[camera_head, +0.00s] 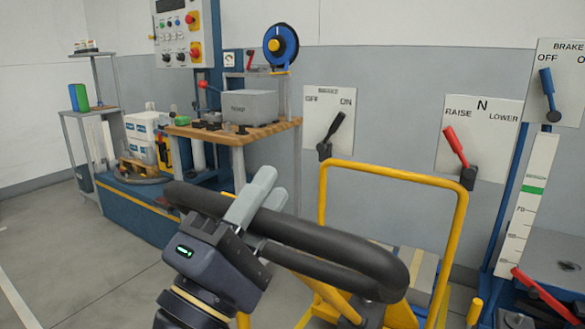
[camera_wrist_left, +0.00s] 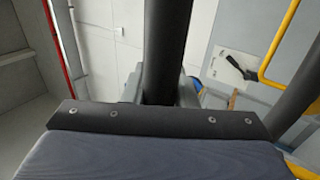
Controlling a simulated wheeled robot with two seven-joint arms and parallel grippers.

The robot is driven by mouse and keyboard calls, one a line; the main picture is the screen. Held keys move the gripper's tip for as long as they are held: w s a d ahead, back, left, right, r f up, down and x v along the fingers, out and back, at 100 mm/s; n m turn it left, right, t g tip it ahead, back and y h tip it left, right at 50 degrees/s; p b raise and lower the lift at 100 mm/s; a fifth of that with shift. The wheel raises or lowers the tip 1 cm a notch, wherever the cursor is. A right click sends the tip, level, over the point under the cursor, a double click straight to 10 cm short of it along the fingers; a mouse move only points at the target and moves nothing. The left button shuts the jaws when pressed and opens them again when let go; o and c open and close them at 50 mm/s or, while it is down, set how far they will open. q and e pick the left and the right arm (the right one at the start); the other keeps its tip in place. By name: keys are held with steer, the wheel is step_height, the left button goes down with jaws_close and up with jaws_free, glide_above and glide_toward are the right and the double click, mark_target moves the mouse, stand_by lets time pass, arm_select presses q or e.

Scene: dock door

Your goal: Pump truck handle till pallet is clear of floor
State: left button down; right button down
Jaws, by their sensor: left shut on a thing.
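The truck handle (camera_head: 345,255) is a thick black loop that crosses the lower middle of the head view. My left gripper (camera_head: 256,197) is shut on one bar of this handle, towards its left end. In the left wrist view the handle's dark bar (camera_wrist_left: 167,45) runs up from between the fingers. The truck's forks are not visible. My right gripper is not in view.
A yellow tubular frame (camera_head: 395,174) stands just right of the handle. Behind are a wooden-topped workbench (camera_head: 245,136), a black brake lever (camera_head: 331,135) and a red raise/lower lever (camera_head: 457,150). A red-handled lever (camera_head: 540,293) is at lower right. Floor at left is clear.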

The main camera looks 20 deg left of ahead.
arm_select(q)
steer(key=b+v, duration=0.1)
steer(key=v, duration=0.5)
steer(key=shift+s, duration=0.3)
steer(key=c, duration=1.3)
jaws_free()
steer(key=shift+s, duration=0.15)
steer(key=shift+o, duration=0.6)
steer(key=shift+f, duration=0.2)
steer(key=p+v, duration=0.1)
steer(key=v, duration=0.6)
steer(key=shift+s+f, duration=0.2)
steer(key=shift+s, duration=0.1)
